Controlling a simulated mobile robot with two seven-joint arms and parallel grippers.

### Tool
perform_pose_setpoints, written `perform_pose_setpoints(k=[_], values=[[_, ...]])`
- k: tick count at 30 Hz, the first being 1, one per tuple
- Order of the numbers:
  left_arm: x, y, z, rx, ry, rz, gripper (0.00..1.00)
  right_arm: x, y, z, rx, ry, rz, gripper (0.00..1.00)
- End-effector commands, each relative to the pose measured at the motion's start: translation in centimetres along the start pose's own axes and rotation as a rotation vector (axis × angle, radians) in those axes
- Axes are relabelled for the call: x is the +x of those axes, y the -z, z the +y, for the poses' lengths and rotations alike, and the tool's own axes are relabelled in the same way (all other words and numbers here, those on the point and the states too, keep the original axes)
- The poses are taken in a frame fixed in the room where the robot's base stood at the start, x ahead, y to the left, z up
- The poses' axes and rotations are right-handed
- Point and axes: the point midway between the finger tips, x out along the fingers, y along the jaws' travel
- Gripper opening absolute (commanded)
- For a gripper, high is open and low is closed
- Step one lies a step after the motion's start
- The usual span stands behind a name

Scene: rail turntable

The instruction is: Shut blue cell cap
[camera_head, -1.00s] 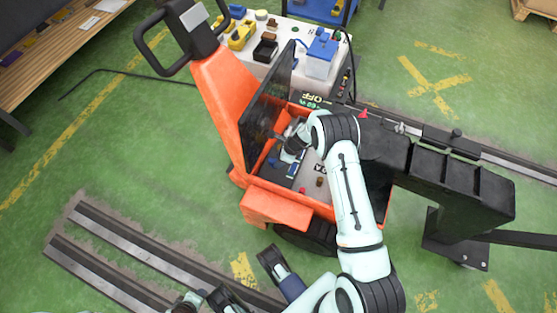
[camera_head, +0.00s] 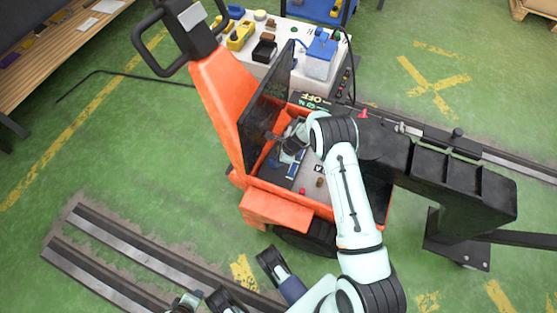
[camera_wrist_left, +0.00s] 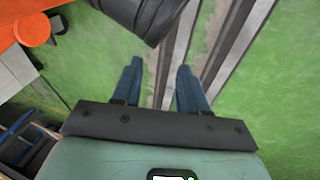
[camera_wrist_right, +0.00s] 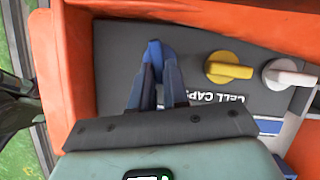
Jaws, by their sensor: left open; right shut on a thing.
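The cell caps panel (camera_wrist_right: 110,40) is a dark plate inside the orange truck's open compartment, with an upside-down "CELL CAPS" label. A blue cap (camera_wrist_right: 154,52) shows between the fingertips of my right gripper (camera_wrist_right: 157,68), which is shut on it; the fingers hide much of the cap, so its angle is unclear. A yellow cap (camera_wrist_right: 228,68) and a white cap (camera_wrist_right: 288,75) sit to its right, their handles pointing right. In the head view my right gripper (camera_head: 286,152) reaches into the compartment. My left gripper (camera_wrist_left: 158,85) is open and empty above the floor.
The compartment's orange wall (camera_wrist_right: 75,60) stands close left of my right gripper. A raised dark lid (camera_head: 264,108) stands beside the compartment. Behind it, a white bench (camera_head: 262,60) carries several items, including a blue-lidded box (camera_head: 318,62). Floor rails (camera_head: 110,250) lie at lower left.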

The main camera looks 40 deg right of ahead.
Motion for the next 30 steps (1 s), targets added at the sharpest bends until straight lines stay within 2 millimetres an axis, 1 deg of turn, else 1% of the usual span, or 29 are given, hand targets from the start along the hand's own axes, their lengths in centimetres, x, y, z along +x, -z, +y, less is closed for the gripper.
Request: perform_pose_setpoints(k=[1,4,5,12,18,24,30], values=[[0.5,0.4,-0.2,-0.002,0.001,0.013,0.43,0.2,0.1,-0.1,-0.024,-0.009,0.001,0.0],[1.4,1.5,-0.5,-0.004,0.004,0.045,0.43,0.2,0.1,-0.3,-0.084,-0.033,0.001,0.0],[1.7,1.5,-0.7,-0.006,0.007,0.043,0.43,0.3,0.1,-0.3,-0.105,-0.043,0.001,0.0],[4.5,-3.5,-4.3,-0.043,0.071,-0.109,0.43,0.4,0.1,-0.8,-0.306,-0.125,0.002,0.0],[5.9,-7.0,-6.8,-0.077,0.119,-0.22,0.43,0.3,-0.1,-1.1,-0.482,-0.198,0.002,0.0],[6.4,-9.4,-8.4,-0.101,0.153,-0.298,0.43,0.3,-0.3,-1.4,-0.657,-0.271,0.002,0.0],[6.4,-10.3,-9.0,-0.111,0.166,-0.328,0.43,0.3,-0.5,-1.6,-0.819,-0.339,0.003,0.0]])
